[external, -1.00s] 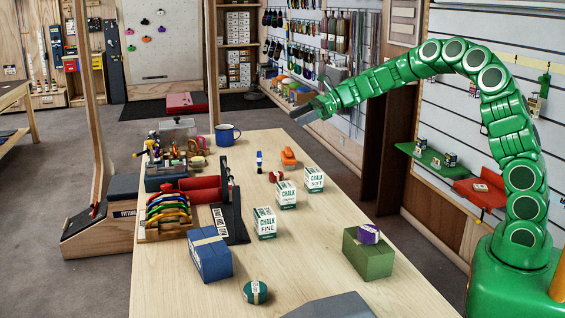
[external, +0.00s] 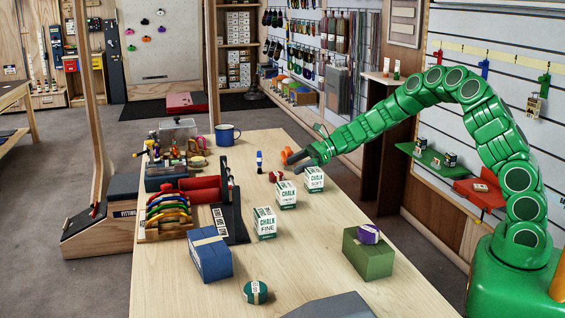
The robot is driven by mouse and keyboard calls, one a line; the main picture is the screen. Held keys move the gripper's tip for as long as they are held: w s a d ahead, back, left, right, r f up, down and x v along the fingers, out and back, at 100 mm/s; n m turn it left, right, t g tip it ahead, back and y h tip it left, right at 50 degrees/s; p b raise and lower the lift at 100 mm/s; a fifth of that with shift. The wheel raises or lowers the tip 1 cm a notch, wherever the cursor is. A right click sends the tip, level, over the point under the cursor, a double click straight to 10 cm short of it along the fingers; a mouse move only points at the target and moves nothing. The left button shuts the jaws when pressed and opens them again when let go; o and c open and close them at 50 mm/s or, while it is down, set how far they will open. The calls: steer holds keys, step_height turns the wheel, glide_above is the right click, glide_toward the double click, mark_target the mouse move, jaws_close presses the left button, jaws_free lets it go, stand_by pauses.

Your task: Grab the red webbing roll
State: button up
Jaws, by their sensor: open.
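A small red roll-like item (external: 276,177) with a pale band lies on the wooden table, just left of the farthest chalk box. A larger red cylinder (external: 205,188) sits in a black stand at the table's left side. I cannot tell for certain which is the red webbing roll. My gripper (external: 289,161) is open and low over the far right part of the table, a little above and right of the small red item in the picture. It partly covers an orange item (external: 286,154). No gap between the fingers is clearly visible, and I see nothing held.
Three white chalk boxes (external: 265,223) stand in a diagonal row. A small blue item (external: 259,162) stands left of my gripper. A blue mug (external: 227,135), a blue box (external: 210,255) and a green box (external: 368,254) are on the table (external: 320,262). The table's front middle is mostly clear.

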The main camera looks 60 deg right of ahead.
mark_target(278, 173)
steer(key=shift+x, duration=3.4)
steer(key=shift+d, duration=0.15)
steer(key=shift+c, duration=0.2)
steer(key=c, duration=1.1)
steer(key=shift+r, duration=0.1)
